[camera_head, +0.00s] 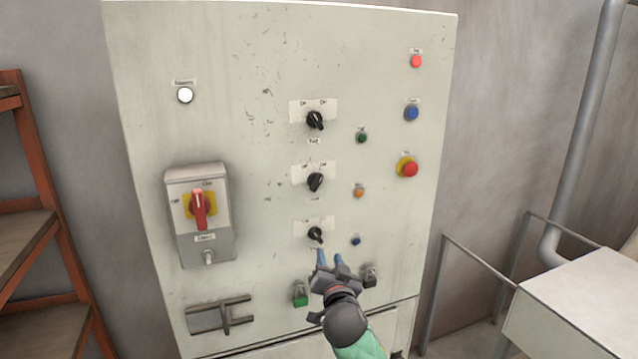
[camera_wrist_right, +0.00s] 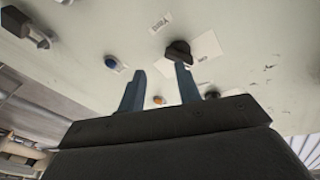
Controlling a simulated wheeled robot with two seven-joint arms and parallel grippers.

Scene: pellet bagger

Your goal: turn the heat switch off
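The grey cabinet (camera_head: 270,60) carries a column of three black rotary switches on white plates: top (camera_head: 315,120), middle (camera_head: 315,182) and bottom (camera_head: 315,234). The small labels are too blurred to tell surely which is the heat switch. My right gripper (camera_head: 331,256) is open and empty just below the bottom switch. In the right wrist view, my right gripper (camera_wrist_right: 158,82) has its fingers apart. The bottom switch (camera_wrist_right: 179,50) shows at the tip of the picture's right finger, not between the fingers; contact cannot be told. My left gripper is out of view.
A blue button (camera_head: 356,240), orange button (camera_head: 359,191) and green button (camera_head: 362,137) sit right of the switches. A red emergency button (camera_head: 410,168) is further right. A red-handled main switch (camera_head: 200,208) juts out at left. A green-based latch (camera_head: 300,294) is near my wrist.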

